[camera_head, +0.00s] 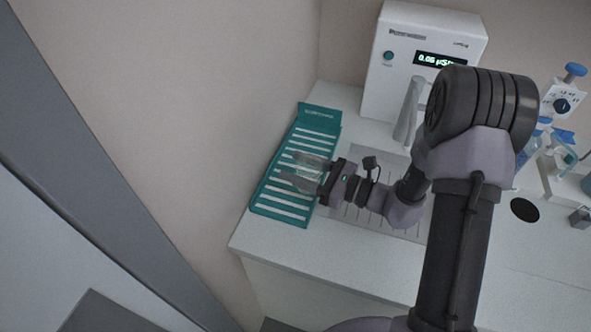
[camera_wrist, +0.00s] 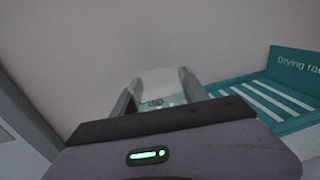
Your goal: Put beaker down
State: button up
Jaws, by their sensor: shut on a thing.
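A clear glass beaker (camera_wrist: 160,84) is between the two fingers of my gripper (camera_wrist: 158,93) in the wrist view. My gripper (camera_head: 298,172) is shut on it. In the head view the beaker is see-through and hard to make out, and the fingers partly hide it. The gripper points left, over the teal drying rack (camera_head: 320,119) with white slats. The rack also shows in the wrist view (camera_wrist: 293,62), to the right of the beaker. I cannot tell whether the beaker touches the rack.
A white water dispenser (camera_head: 430,35) with a lit display stands at the back of the white counter (camera_head: 275,246). A grey drain grid (camera_head: 352,222) lies right of the rack. Blue-topped dispensers (camera_head: 562,98) and a round black hole (camera_head: 525,209) are further right. A wall rises behind the rack.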

jog(key=w, duration=0.3)
jog(key=shift+a+f, duration=0.2)
jog(key=shift+a, duration=0.05)
jog(key=shift+w+f+b, duration=0.25)
jog(key=shift+f+b, duration=0.05)
jog(key=shift+b, duration=0.15)
notch_tip(320, 180, down, 3)
jog(key=shift+f+b, duration=0.1)
jog(key=shift+b, duration=0.75)
jog(key=shift+r, duration=0.2)
jog(key=o, duration=1.5)
jog(key=shift+f, duration=0.15)
